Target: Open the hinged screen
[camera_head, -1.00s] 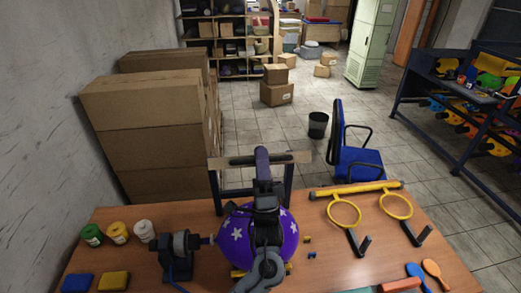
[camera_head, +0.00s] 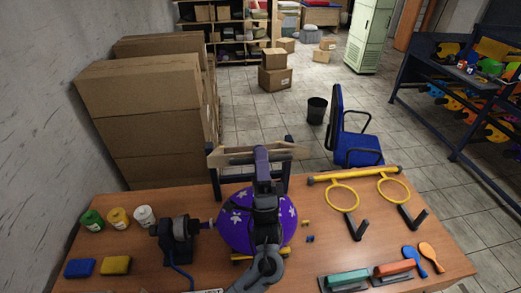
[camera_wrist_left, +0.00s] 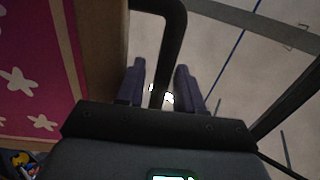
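The hinged screen (camera_head: 228,155) shows as a light wooden edge behind the balloon, at the table's far edge, with dark frame bars below it. In the left wrist view, a flat magenta panel with white stars and a wooden edge (camera_wrist_left: 97,45) fills the left side. A black bent handle (camera_wrist_left: 176,28) runs beside that edge. My left gripper (camera_head: 262,158) reaches over the balloon to the screen. Its two fingers (camera_wrist_left: 160,85) are apart, with the handle bar between them and gaps on both sides. My right gripper is not in view.
A purple starred balloon (camera_head: 237,220) sits under my left arm, beside a dark pump-like device (camera_head: 176,240). Paint jars (camera_head: 118,218), sponges (camera_head: 116,265), a yellow ring holder (camera_head: 343,193) and squeegees (camera_head: 347,279) lie around. Boxes (camera_head: 145,100) and a chair (camera_head: 352,145) stand beyond.

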